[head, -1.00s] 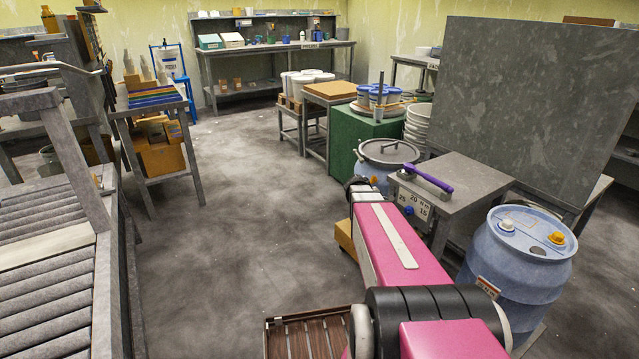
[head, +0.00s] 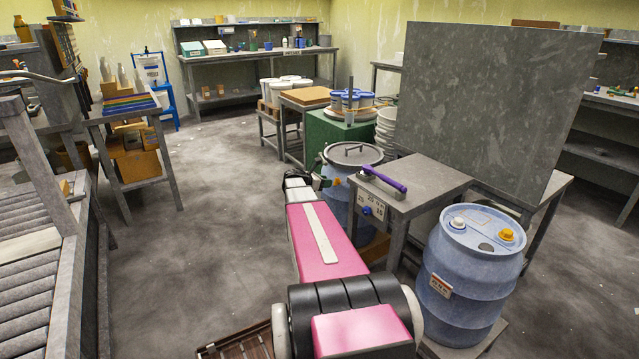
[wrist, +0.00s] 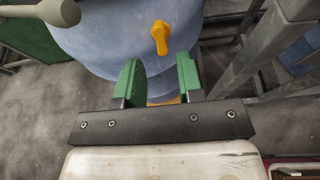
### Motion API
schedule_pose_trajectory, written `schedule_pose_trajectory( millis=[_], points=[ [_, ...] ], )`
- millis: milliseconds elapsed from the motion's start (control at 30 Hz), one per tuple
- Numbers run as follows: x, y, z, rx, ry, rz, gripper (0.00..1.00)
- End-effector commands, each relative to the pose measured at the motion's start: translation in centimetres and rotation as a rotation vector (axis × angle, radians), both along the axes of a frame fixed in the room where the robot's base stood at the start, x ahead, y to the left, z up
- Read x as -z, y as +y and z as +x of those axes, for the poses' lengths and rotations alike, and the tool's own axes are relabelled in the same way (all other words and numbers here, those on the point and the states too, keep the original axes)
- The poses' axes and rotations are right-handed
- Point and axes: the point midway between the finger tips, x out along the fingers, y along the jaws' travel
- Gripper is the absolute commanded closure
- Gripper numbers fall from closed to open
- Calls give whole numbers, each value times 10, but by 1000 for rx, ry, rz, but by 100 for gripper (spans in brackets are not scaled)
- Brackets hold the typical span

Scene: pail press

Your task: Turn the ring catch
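An orange lever (wrist: 161,37), which looks like the ring catch, sits on the side of a pale blue drum in the wrist view.
A grey metal table (head: 425,183) with a purple handle (head: 384,178) stands right of the lidded drum. A second blue drum (head: 468,270) with two caps is nearer right. A green cabinet (head: 320,130) is behind. The floor to the left is open.

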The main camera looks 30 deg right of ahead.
Motion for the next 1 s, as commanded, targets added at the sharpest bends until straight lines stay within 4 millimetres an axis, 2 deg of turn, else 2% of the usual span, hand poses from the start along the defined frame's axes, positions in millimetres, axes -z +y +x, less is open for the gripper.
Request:
schedule_pose_trajectory(
  millis=[300, 500, 533, 600, 633, 800, 1000],
  points=[
    [14, -37, 4, 0, -1, 1, 66],
    [17, -49, 4, 0, -1, 1, 66],
    [17, -49, 4, -1, -1, 1, 69],
    [17, -48, 4, -1, -1, 1, 92],
    [17, -48, 4, -1, -1, 1, 97],
    [17, -48, 4, -6, 13, 0, 96],
    [17, -47, 4, -66, 184, -13, 96]
  ],
)
